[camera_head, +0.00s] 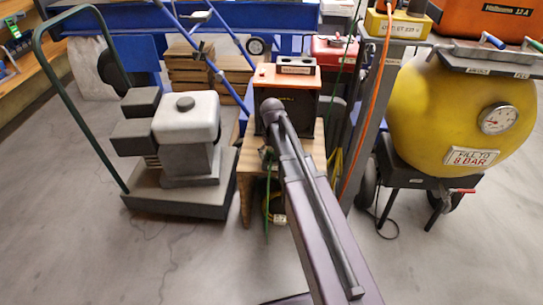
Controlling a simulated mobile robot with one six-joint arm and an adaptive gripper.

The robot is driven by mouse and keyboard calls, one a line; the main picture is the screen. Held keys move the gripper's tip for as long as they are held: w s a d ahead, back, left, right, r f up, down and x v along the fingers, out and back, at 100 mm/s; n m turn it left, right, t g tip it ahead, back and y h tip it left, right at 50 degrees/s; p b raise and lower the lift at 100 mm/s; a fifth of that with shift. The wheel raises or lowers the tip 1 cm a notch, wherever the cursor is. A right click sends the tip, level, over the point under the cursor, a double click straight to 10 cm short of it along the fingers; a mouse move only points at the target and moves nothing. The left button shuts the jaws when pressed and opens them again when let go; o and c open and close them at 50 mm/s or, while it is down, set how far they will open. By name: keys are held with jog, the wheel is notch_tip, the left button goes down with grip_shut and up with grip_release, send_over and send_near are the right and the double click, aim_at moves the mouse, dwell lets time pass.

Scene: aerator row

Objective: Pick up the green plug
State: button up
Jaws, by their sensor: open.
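A small green piece with a green cord (268,185) shows at the front of a wooden stand, just left of my arm. The cord hangs down toward the floor. It is too small to tell whether the green piece is the green plug. A small dark shape sits beside it, and I cannot tell what it is. My arm reaches up from the bottom right to a round dark joint in front of an orange-topped box (286,76). My gripper cannot be made out; the arm hides what lies behind it.
The wooden stand (247,166) bears the orange-topped box. A grey machine on a green-handled cart (183,200) stands left. A yellow tank (440,110) with a gauge stands right, beside a grey post with an orange cable (377,95). The front floor is mostly clear.

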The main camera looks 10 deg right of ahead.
jog(key=shift+c, duration=0.2)
jog(key=c, duration=1.2)
jog(key=shift+r, duration=0.1)
jog(key=shift+c, duration=0.2)
notch_tip(320, 180, up, 4)
jog(key=p, duration=0.4)
jog(key=shift+s, duration=0.1)
jog(key=s+p, duration=0.1)
jog(key=s, duration=1.4)
jog(key=shift+s+d+r, duration=0.4)
notch_tip(320, 180, up, 56)
jog(key=p, duration=5.5)
jog(key=shift+f+p, duration=0.2)
jog(key=shift+p, duration=0.1)
